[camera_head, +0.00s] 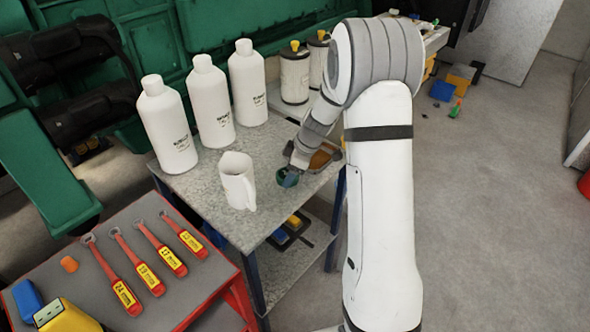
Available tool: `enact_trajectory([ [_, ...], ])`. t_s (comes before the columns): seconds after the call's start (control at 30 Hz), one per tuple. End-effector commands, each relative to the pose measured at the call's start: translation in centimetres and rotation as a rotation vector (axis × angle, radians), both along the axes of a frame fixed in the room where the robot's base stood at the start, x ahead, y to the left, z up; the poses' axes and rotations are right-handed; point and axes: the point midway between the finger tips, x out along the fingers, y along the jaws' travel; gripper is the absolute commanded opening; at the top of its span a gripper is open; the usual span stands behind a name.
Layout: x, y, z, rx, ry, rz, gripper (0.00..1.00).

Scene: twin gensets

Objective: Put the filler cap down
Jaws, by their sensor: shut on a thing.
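My gripper (291,173) points down over the right front part of the grey speckled table (200,192). It is shut on a small dark green round piece, which I take to be the filler cap (283,182). The cap is partly hidden by the gripper, and I cannot tell whether it touches the table top. It is to the right of a white jug (237,184).
Three white bottles (212,106) stand at the table's back left. Two yellow-topped canisters (294,76) stand behind, and a brown tray (324,157) lies close right of my gripper. A red tool cart (208,272) is front left. Table top is clear front of the jug.

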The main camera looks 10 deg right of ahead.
Motion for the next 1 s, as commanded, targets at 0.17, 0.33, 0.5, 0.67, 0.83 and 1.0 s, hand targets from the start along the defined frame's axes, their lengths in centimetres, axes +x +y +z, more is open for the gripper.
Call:
enact_trajectory([
  [0.17, 0.0, 0.0, -0.1, 0.0, -0.001, 0.0, 0.33],
  [0.33, 0.0, 0.0, -0.1, 0.0, 0.0, -0.001, 0.68],
  [0.5, 0.0, -0.1, -0.1, 0.0, -0.001, -0.001, 0.82],
  [0.67, 0.0, -0.1, -0.1, 0.0, -0.001, -0.001, 0.82],
  [0.83, 0.0, -0.1, 0.3, 0.0, -0.001, -0.001, 0.82],
  [1.0, -0.3, -1.1, 2.7, -0.002, -0.006, -0.003, 0.82],
])
